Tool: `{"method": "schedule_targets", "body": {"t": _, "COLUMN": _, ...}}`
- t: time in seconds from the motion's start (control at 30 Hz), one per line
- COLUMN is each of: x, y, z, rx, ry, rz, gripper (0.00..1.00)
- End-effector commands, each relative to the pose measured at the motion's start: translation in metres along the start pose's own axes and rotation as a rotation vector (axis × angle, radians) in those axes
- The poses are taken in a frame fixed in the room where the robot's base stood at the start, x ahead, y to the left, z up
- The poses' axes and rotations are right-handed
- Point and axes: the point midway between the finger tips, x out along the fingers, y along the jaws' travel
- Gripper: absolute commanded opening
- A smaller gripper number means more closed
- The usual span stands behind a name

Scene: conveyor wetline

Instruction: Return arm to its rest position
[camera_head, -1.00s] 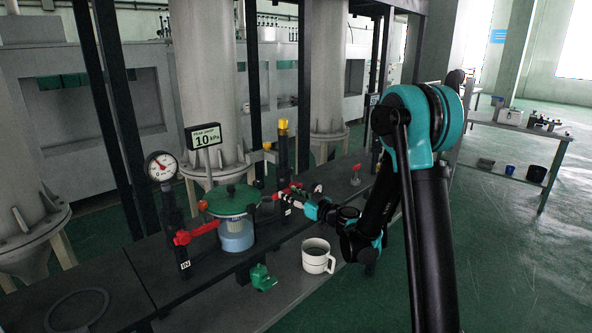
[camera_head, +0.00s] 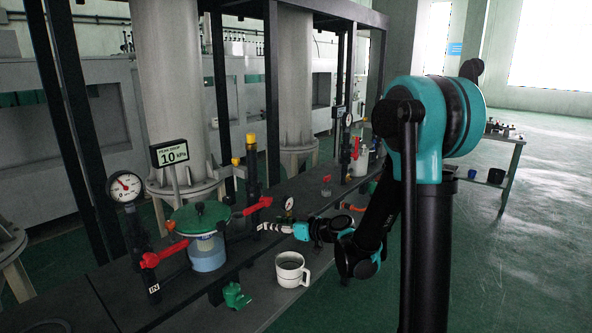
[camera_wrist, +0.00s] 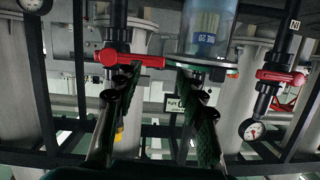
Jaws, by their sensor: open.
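My arm, black and teal, reaches from the right of the head view towards the bench. My gripper (camera_head: 272,228) is open and empty, with its pale fingers just below a red valve handle (camera_head: 258,205) on a dark upright pipe. In the wrist view, which looks upside down, the two fingers of my gripper (camera_wrist: 160,85) stand well apart with nothing held between them. A red handle (camera_wrist: 128,60) shows behind the left finger. I cannot tell whether the fingers touch it.
A green-lidded vessel (camera_head: 203,218), a pressure gauge (camera_head: 126,187) and a display reading 10 kPa (camera_head: 169,153) stand left of my gripper. A white mug (camera_head: 292,270) and a green object (camera_head: 235,296) sit on the lower ledge (camera_head: 262,306). Open green floor lies right.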

Motion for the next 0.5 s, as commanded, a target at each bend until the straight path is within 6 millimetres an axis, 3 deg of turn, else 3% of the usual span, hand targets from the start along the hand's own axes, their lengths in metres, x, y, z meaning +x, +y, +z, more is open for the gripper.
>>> {"method": "schedule_targets", "body": {"t": 0.27, "x": -0.094, "y": -0.013, "z": 0.069, "rx": 0.172, "ry": -0.341, "rz": 0.121, "gripper": 0.41}}
{"method": "schedule_targets", "body": {"t": 0.5, "x": -0.193, "y": -0.015, "z": 0.140, "rx": 0.358, "ry": -0.615, "rz": 0.363, "gripper": 0.41}}
